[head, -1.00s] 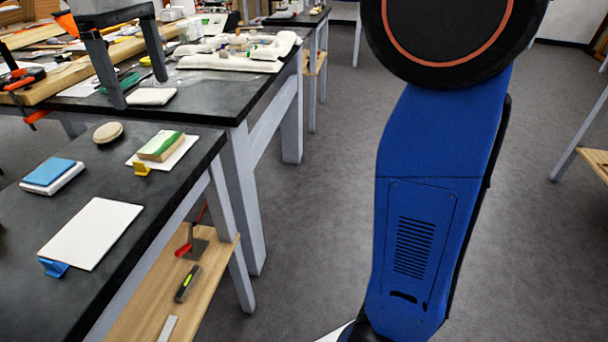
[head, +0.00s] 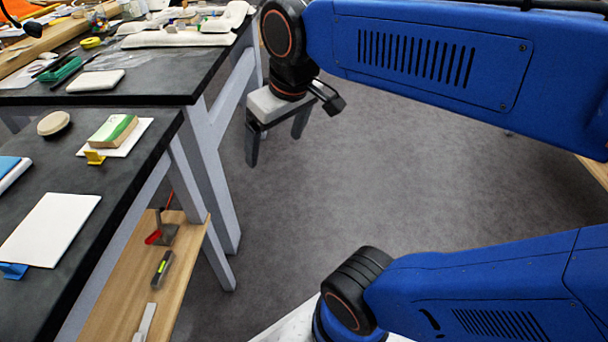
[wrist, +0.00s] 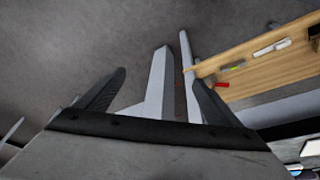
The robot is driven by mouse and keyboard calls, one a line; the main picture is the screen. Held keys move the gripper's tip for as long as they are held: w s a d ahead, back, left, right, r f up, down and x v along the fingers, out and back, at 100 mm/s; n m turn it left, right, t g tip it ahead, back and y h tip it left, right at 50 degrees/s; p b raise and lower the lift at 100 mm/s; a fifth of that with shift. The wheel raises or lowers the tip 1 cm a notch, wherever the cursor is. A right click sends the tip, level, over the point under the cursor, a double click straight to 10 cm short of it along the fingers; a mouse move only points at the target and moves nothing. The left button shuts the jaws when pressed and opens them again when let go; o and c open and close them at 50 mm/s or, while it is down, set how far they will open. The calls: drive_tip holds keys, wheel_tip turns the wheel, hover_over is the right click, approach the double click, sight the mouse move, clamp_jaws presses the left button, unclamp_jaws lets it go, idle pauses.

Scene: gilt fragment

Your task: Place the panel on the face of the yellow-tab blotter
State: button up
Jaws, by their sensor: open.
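A block-like panel (head: 113,129) with a green and white top and wood-coloured edges lies flat on a white blotter (head: 139,133) on the near dark bench. A yellow tab (head: 95,157) sticks out at this blotter's front edge. The panel covers much of the blotter's back and left part; a bare strip shows on the right. My gripper (head: 277,143) is open and empty, in the air over the floor, right of the bench and apart from the panel. In the wrist view my gripper (wrist: 157,92) has nothing between its fingers.
A bare white blotter (head: 48,230) with a blue tab (head: 12,271) lies nearer. A blue-topped block (head: 8,165) and a round beige disc (head: 54,123) are on the bench. A wooden shelf (head: 140,280) holds tools below. Open floor lies to the right.

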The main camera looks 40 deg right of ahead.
drive_tip(key=s+d+f+m+t, duration=0.1)
drive_tip(key=s+d+f+m, duration=0.1)
drive_tip(key=s+f, duration=0.3)
wheel_tip(320, 180, down, 2)
drive_tip(key=shift+s+d+f, duration=0.2)
drive_tip(key=shift+d+f, duration=0.05)
drive_tip(key=shift+d, duration=0.3)
